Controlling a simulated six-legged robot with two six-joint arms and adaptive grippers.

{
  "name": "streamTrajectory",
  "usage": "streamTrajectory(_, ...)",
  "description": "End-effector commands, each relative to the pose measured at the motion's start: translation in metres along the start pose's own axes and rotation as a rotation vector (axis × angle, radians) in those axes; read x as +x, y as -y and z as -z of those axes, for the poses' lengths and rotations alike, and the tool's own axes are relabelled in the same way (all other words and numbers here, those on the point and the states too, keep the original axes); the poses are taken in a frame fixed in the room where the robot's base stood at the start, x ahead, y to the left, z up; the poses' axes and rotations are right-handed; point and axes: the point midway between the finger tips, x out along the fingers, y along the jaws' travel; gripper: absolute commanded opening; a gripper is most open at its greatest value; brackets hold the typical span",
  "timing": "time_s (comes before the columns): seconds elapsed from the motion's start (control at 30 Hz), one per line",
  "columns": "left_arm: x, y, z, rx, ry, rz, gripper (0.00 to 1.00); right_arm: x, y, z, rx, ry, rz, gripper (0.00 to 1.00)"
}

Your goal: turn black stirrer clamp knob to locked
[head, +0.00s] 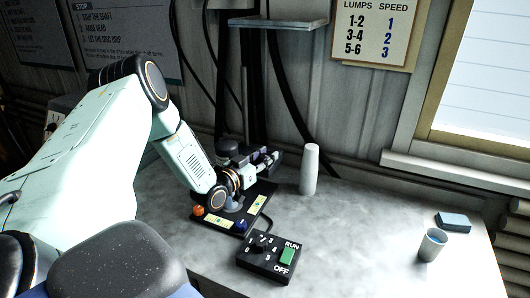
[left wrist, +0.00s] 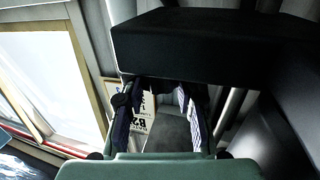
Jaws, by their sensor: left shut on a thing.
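My left gripper (head: 268,158) reaches in from the left to the dark clamp assembly on the column (head: 249,90) at the back of the bench. It is shut at the black stirrer clamp knob, which its fingers and the dark parts mostly hide. In the left wrist view the two dark fingers (left wrist: 158,108) stand apart, with their tips at the lower edge of a large black block (left wrist: 200,46). I cannot tell the knob's turned position. My right gripper is not in view.
A black base plate (head: 205,219) with an orange knob (head: 198,210) lies below the gripper. In front is a control box (head: 258,264) with a dial and green RUN/OFF switch. A white bottle (head: 309,170) stands close right. A cup (head: 432,245) and blue block (head: 453,221) are far right.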

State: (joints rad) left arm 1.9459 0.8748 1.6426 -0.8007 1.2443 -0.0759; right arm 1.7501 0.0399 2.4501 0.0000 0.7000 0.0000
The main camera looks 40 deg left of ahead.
Motion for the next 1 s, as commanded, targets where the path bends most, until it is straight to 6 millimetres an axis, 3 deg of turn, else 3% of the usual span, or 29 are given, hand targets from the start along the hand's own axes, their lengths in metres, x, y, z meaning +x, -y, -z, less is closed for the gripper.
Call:
streamTrajectory(0.73, 0.0, -0.0003, -0.0008, -0.001, 0.0, -0.091, 0.0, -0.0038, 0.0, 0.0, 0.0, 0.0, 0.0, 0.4)
streamTrajectory(0.77, 0.0, -0.0004, -0.0008, -0.001, 0.0, -0.091, 0.32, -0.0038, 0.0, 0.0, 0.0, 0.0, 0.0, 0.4)
streamTrajectory(1.0, 0.0001, -0.0003, -0.0004, 0.0, -0.001, -0.091, 0.52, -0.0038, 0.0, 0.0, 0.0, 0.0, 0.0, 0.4)
